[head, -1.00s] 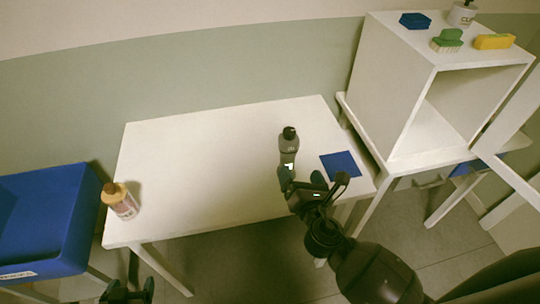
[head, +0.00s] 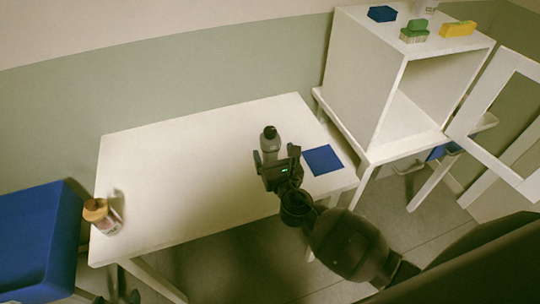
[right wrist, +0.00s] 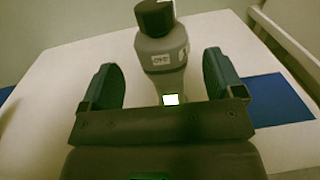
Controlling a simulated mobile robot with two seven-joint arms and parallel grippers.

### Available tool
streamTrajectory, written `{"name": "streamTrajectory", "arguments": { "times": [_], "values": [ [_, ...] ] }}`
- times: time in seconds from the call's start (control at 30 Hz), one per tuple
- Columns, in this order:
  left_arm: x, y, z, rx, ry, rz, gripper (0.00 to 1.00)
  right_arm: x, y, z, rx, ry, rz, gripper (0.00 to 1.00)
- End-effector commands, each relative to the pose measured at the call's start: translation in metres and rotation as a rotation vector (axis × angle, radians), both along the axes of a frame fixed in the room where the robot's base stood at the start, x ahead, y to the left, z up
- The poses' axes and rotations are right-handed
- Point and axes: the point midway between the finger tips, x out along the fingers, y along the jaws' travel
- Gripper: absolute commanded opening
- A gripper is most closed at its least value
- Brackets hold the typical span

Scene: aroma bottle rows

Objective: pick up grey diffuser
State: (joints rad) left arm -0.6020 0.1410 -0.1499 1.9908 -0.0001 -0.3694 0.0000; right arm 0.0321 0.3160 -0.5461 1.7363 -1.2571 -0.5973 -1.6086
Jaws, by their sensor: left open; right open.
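The grey diffuser (head: 269,142), a grey bottle with a black cap, stands upright on the white table (head: 180,160). It also shows in the right wrist view (right wrist: 162,48), with a small white label. My right gripper (head: 277,158) is open at the diffuser, on its near side. In the right wrist view the two fingers (right wrist: 160,75) lie left and right of the bottle with gaps on both sides. The gripper hides the bottle's lower part in the head view. My left gripper (head: 124,292) is open, low at the bottom left, below the table's front edge.
A blue square mat (head: 323,160) lies right of the diffuser. A bottle with an orange-brown cap (head: 103,217) stands at the table's left end, by a blue bin (head: 35,235). A white open cabinet (head: 365,75) stands right, with sponges and a brush on top.

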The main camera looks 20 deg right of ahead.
Motion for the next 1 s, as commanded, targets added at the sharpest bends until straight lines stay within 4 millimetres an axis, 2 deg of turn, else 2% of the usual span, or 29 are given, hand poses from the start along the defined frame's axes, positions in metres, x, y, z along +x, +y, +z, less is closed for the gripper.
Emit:
{"name": "streamTrajectory", "arguments": {
  "times": [0.2,0.33,0.67,1.0],
  "values": [
    [0.000,0.000,0.002,0.001,-0.001,-0.001,0.74,0.030,-0.003,0.001,0.001,-0.001,0.000,0.87],
    [0.001,0.000,0.002,0.002,-0.002,-0.001,0.74,0.043,-0.003,0.000,0.001,0.000,0.000,0.87],
    [0.001,0.000,0.002,0.002,-0.003,-0.001,0.74,0.047,-0.003,0.000,0.002,0.000,0.000,0.85],
    [0.001,0.000,0.002,0.001,-0.003,-0.002,0.74,0.047,-0.003,0.000,0.001,0.000,0.000,0.33]
  ]
}}
